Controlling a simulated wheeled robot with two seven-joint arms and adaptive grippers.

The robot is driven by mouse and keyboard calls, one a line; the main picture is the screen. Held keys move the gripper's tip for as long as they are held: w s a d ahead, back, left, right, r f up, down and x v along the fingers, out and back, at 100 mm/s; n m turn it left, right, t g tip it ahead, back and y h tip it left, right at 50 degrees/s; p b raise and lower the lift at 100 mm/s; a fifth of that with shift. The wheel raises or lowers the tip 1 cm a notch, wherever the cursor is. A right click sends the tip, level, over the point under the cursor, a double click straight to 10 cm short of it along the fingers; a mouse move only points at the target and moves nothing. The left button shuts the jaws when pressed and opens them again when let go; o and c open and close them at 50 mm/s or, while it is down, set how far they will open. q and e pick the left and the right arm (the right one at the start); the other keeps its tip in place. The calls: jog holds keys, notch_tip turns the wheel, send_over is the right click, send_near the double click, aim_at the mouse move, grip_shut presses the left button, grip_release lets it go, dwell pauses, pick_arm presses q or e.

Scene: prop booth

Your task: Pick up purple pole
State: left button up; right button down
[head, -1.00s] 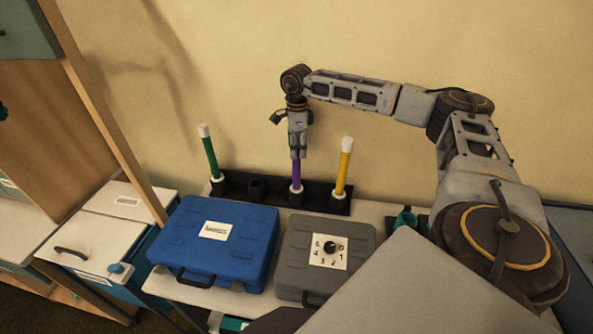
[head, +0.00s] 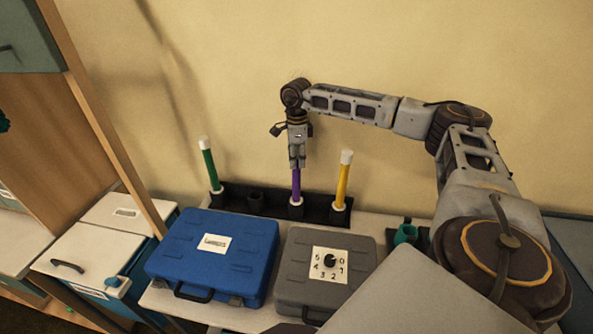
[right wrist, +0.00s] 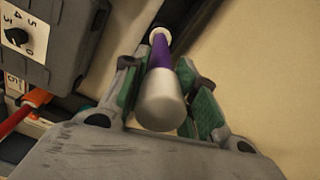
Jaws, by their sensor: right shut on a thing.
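The purple pole (head: 296,184) stands upright in the black rack (head: 276,207) along the wall, its lower end inside a white-ringed socket. My right gripper (head: 297,164) points down from above and is shut on the upper part of the purple pole. In the right wrist view, the pole (right wrist: 160,57) with its pale end cap (right wrist: 160,100) lies between the two fingers of the right gripper (right wrist: 168,95). The fingers hide the pole's top in the head view. My left gripper is not in view.
A green pole (head: 209,168) and a yellow pole (head: 343,182) stand in the same rack, with an empty socket (head: 255,199) between green and purple. A blue case (head: 215,255) and a grey case (head: 300,285) with a dial (head: 330,262) lie in front.

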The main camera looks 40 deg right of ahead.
jog(key=shift+r, duration=0.1)
notch_tip(320, 180, up, 18)
jog(key=b, duration=0.2)
dwell(0.5)
dwell(0.5)
jog(key=shift+p, duration=0.3)
jog(key=shift+s, duration=0.1)
